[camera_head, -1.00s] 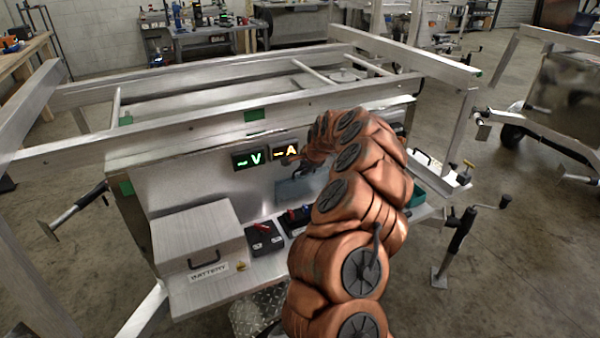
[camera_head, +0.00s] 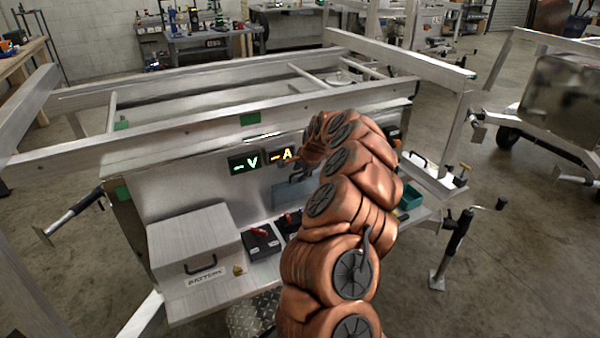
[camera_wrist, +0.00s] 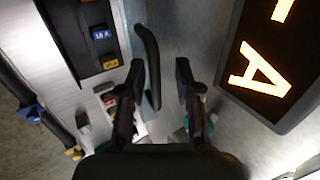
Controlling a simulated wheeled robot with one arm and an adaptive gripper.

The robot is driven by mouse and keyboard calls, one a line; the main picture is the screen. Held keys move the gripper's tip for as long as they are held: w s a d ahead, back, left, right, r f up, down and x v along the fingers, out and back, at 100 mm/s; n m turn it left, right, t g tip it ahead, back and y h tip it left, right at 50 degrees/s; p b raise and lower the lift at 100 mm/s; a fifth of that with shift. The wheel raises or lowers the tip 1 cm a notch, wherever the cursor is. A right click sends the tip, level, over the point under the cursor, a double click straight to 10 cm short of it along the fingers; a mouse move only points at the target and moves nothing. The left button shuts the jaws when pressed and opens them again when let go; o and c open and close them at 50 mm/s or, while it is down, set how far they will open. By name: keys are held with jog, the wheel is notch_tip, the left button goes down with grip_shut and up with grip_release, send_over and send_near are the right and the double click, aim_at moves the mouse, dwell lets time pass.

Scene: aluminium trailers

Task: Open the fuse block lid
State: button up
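In the head view, a bluish see-through panel (camera_head: 284,194), seemingly the lid, is on the trailer's front below the meters, partly hidden by my arm. My gripper (camera_wrist: 161,80) is open. The handle lies between its fingers, closer to the left one; I cannot tell whether it touches. How far the lid is open is unclear.
A lit amber "A" meter (camera_wrist: 268,70) is close to the right of my gripper; the green "V" meter (camera_head: 246,163) is beside it in the head view. A metal battery box (camera_head: 195,243) and a black block with red parts (camera_head: 261,241) stand on the shelf below.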

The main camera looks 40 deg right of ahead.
dwell(0.3)
jog(key=v, duration=1.2)
dwell(0.4)
jog(key=s+a+r+n+g+y, duration=0.1)
jog(key=s+a+r+n, duration=0.15)
jog(key=a, duration=0.55)
jog(key=s+a+r+n+g+y, duration=0.1)
jog(key=s+a+n, duration=0.3)
jog(key=a, duration=0.5)
jog(key=s+a+r+n+g+y, duration=0.1)
jog(key=s+a+r+n, duration=0.2)
jog(key=a, duration=0.5)
jog(key=s+a+f+n+g, duration=0.1)
jog(key=s+a+f+n, duration=0.1)
jog(key=s, duration=0.8)
jog(key=s+a+f+n+g+h, duration=0.1)
jog(key=s+a+n, duration=0.3)
jog(key=s, duration=0.7)
jog(key=s+a+f+n+g, duration=0.3)
jog(key=s+n, duration=0.1)
jog(key=s, duration=0.6)
jog(key=shift+s+a+h, duration=0.3)
jog(key=shift+s+h, duration=0.1)
